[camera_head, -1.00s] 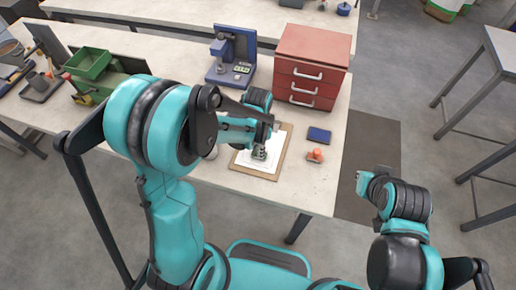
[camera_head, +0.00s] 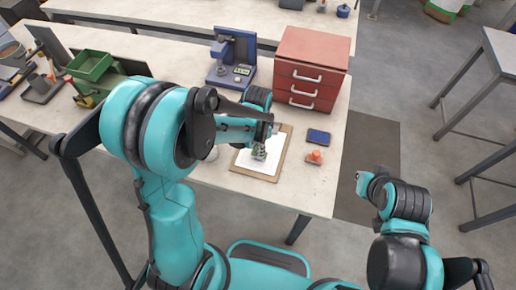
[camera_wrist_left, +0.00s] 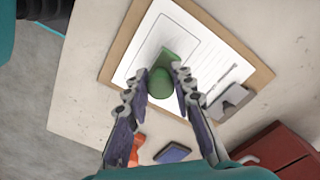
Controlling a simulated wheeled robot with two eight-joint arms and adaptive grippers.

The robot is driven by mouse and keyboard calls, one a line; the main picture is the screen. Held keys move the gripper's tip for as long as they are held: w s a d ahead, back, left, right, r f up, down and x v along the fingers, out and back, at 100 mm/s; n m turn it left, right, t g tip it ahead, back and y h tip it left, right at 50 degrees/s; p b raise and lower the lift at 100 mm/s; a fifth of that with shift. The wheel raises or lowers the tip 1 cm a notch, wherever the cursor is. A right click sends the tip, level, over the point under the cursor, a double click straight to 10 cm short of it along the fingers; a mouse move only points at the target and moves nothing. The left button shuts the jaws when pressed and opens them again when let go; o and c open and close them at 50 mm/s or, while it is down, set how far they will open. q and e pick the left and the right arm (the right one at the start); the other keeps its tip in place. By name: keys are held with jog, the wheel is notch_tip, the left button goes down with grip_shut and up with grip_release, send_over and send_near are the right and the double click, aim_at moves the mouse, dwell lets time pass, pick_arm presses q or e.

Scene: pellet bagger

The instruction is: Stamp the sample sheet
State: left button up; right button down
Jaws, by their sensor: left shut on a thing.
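The sample sheet (camera_wrist_left: 205,55) is white with printed lines and boxes and lies on a brown clipboard (camera_wrist_left: 121,48) with a metal clip. It also shows in the head view (camera_head: 270,168) near the table's front edge. My left gripper (camera_wrist_left: 162,75) is shut on a green stamp (camera_wrist_left: 160,83), which is over the boxed part of the sheet. Whether the stamp touches the paper cannot be told. The fingers hide part of it. My right gripper (camera_head: 366,182) is off the table at the right, and its fingers are too small to judge.
A dark blue pad (camera_head: 319,136) and an orange-topped stamp (camera_head: 315,157) stand right of the clipboard. A red drawer cabinet (camera_head: 312,68) and a blue bench device (camera_head: 232,58) stand behind. Green trays (camera_head: 92,65) are at the left.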

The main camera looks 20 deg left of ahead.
pick_arm(q)
jog(key=shift+r+p, duration=1.75)
jog(key=shift+r, duration=0.95)
jog(key=shift+f, duration=0.15)
